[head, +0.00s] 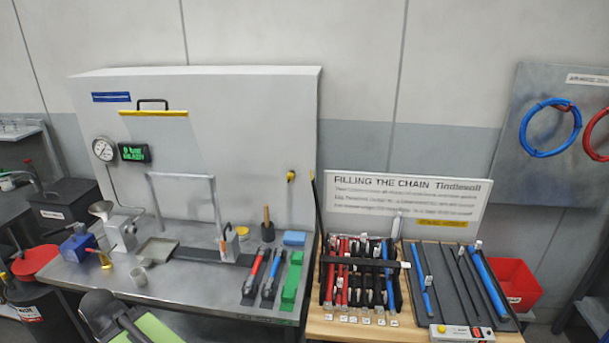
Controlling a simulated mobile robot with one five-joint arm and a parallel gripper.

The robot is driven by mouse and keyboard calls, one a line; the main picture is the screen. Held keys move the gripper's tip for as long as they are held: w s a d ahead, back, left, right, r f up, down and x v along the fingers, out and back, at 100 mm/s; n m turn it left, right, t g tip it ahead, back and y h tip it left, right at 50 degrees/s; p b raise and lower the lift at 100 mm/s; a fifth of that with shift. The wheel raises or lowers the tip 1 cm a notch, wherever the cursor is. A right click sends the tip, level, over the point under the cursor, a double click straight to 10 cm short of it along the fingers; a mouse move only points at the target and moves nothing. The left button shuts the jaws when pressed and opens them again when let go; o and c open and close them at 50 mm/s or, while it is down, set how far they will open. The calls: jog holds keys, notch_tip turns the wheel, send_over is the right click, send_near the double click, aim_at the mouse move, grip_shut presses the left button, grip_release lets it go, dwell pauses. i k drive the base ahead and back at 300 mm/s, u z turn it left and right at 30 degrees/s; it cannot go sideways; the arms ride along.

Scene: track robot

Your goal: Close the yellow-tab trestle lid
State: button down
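No part is clearly labelled as the trestle lid. The best match is a clear panel (160,140) with a yellow strip (153,113) and a black handle (152,101) along its top edge. It stands raised in front of the pale back panel, above the grey metal bench (190,285). Its lower edge is hard to make out near an upright metal frame (185,177) on the bench. I cannot make out my gripper. A dark rounded part (100,304) beside a green surface at the bottom edge cannot be identified.
The bench holds a funnel (101,209), a shallow tray (157,248), a blue block (294,238) and red and blue tools. Right, a wooden table (340,328) bears racks of rods below a sign (405,200). A red bin (515,282) stands beyond.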

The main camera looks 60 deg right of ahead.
aim_at(313, 184)
jog(key=z, duration=0.05)
jog(key=i, duration=1)
jog(key=u, duration=0.05)
